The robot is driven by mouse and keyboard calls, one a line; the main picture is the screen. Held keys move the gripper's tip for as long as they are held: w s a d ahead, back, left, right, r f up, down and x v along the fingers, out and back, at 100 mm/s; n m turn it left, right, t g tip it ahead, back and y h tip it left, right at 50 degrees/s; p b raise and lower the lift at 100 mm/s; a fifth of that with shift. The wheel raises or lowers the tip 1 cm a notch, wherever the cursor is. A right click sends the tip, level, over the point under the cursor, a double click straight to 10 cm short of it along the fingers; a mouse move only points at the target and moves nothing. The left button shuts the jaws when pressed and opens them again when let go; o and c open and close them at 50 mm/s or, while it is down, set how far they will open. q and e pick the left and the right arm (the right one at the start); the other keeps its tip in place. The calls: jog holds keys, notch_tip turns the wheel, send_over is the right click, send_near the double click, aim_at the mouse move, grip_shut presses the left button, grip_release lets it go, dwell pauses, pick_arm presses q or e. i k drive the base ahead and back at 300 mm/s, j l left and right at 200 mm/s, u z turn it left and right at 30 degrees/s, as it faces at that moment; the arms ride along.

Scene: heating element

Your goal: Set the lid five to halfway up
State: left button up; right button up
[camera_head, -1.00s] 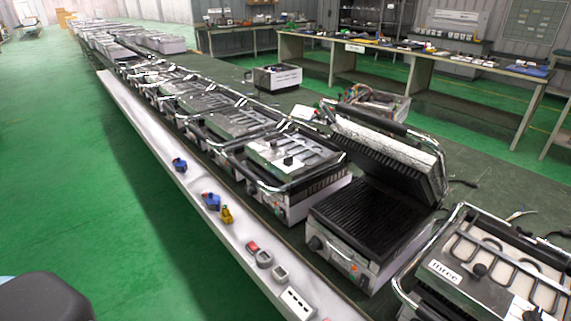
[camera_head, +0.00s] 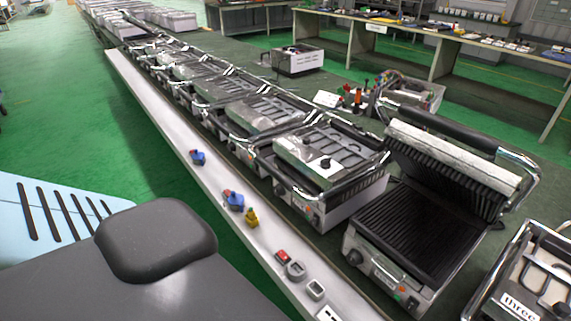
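Contact grills with hinged lids stand in a long row on a bench. The lid (camera_head: 450,162) of one grill at right stands raised and tilted back, showing its ribbed underside. Its ribbed lower plate (camera_head: 415,232) is bare. To its left, a closed grill (camera_head: 325,165) has its lid down flat, and more closed grills run on behind it. The lid at the lower right edge carries a label reading "three" (camera_head: 516,306) and is partly cut off. I cannot read a "five" on any lid. Neither of my grippers is in view.
A pale ledge (camera_head: 210,188) runs along the row's front, holding blue clamps (camera_head: 233,200), a yellow clamp (camera_head: 251,218) and small parts. A box of tools (camera_head: 408,92) and a white-fronted box (camera_head: 298,60) stand behind the grills. Green floor at left is clear.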

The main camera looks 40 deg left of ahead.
aim_at(354, 156)
jog(key=i+j+z, duration=0.1)
jog(key=j, duration=0.65)
jog(key=i+j, duration=0.1)
jog(key=j, duration=0.7)
jog(key=z, duration=0.05)
